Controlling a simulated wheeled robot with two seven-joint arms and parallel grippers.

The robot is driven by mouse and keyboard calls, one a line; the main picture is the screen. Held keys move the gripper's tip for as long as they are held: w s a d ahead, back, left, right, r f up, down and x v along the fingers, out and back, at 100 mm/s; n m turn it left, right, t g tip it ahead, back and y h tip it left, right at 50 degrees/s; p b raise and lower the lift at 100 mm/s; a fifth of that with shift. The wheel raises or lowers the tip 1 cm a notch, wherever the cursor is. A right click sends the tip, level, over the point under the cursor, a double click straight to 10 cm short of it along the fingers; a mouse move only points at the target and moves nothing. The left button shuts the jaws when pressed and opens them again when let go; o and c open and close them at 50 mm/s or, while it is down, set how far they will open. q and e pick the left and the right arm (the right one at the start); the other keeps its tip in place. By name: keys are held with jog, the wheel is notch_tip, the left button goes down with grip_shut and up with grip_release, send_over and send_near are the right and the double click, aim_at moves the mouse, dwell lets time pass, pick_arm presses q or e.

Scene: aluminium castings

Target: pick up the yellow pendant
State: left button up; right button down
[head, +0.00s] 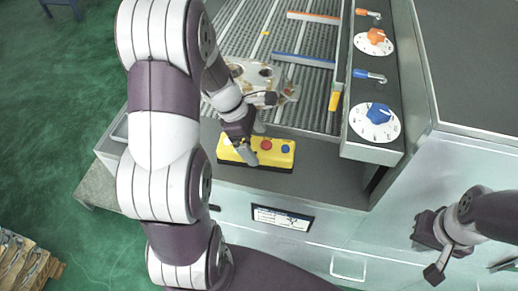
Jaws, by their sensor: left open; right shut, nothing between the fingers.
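The yellow pendant (284,160), a box with a red and a blue button on top, lies on the dark grey ledge at the front of the machine. My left gripper (255,144) is open and at the left half of the pendant, with one finger toward its far side and one over its top or near side. I cannot tell whether the fingers touch it. The gripper hides part of the pendant's left half. My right gripper (432,258) is shut and empty at the lower right, in front of the machine's light front panel, well away from the pendant.
A metal casting (289,92) lies behind the pendant on the ribbed conveyor bed (312,113), partly hidden by my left arm. A control panel with an orange dial (376,36) and a blue dial (379,113) stands to the right. The ledge right of the pendant is clear.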

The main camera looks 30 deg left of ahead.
aim_at(255, 145)
pick_arm(q)
jog(key=x, duration=0.3)
jog(key=shift+s+f, duration=0.25)
jog(key=shift+s, duration=0.15)
jog(key=shift+w+d+f, duration=0.1)
jog(key=shift+w+d, duration=0.05)
jog(key=shift+w, duration=0.05)
jog(key=c, duration=1.4)
